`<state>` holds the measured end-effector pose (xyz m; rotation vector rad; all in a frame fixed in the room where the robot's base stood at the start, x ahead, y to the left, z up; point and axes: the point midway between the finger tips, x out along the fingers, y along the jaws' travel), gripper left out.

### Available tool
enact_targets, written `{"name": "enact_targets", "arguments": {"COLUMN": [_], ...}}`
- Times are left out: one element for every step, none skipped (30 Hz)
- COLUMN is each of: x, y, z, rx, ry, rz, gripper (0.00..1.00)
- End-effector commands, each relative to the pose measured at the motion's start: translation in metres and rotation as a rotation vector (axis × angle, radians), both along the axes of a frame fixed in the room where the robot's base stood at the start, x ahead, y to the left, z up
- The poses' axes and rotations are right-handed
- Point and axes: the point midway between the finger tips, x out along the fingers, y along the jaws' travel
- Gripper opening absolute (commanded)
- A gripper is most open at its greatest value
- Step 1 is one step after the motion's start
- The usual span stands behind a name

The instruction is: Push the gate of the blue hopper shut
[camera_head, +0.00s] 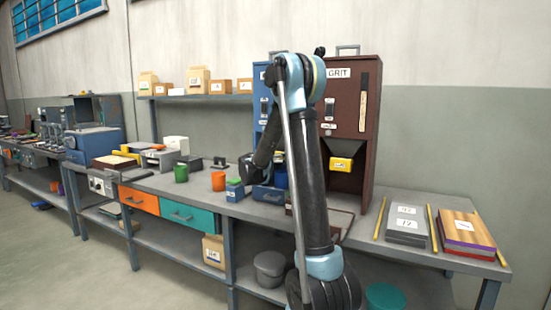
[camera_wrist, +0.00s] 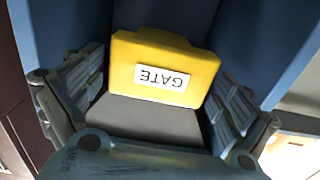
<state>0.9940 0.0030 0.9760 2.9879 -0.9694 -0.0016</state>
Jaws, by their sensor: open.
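The blue hopper (camera_head: 260,98) stands on the bench at the back, left of the brown hopper. My arm covers much of it in the head view, and its gate is hidden there. In the wrist view its yellow gate (camera_wrist: 165,70), with a white GATE label upside down, sits between blue side walls (camera_wrist: 258,45). My gripper (camera_wrist: 158,88) is open and empty. Its two fingers flank the gate left and right; I cannot tell whether they touch it. A grey surface lies between the fingers below the gate. I cannot tell how far the gate is open.
The brown hopper (camera_head: 352,95), marked GRIT, with its own yellow gate (camera_head: 341,163), stands close on the right.

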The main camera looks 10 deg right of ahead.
Motion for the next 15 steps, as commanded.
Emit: {"name": "enact_targets", "arguments": {"x": [-0.005, -0.009, -0.014, -0.018, -0.023, -0.029, -0.034, -0.039, -0.046, -0.050, -0.055, -0.060, -0.064, -0.068, -0.072], "y": [0.005, 0.007, 0.011, 0.015, 0.018, 0.023, 0.027, 0.030, 0.034, 0.038, 0.041, 0.045, 0.048, 0.051, 0.054], "z": [0.000, 0.000, 0.000, 0.000, 0.000, 0.000, 0.000, -0.001, -0.001, -0.001, -0.001, -0.001, -0.001, -0.001, -0.001], "rx": [0.000, 0.000, 0.000, 0.000, 0.000, 0.000, 0.000, 0.000, 0.000, 0.000, 0.000, 0.001, 0.001, 0.001, 0.001], "ry": [0.000, 0.000, 0.000, 0.000, 0.000, 0.000, 0.000, 0.000, 0.000, 0.000, 0.000, 0.001, 0.001, 0.001, 0.001], "rz": [0.002, 0.003, 0.003, 0.003, 0.004, 0.004, 0.004, 0.004, 0.004, 0.004, 0.004, 0.004, 0.004, 0.003, 0.003], "gripper": [0.97, 0.97, 0.97, 0.97, 0.97, 0.97, 0.97, 0.97, 0.97, 0.97, 0.97, 0.97, 0.97, 0.97, 0.97]}}
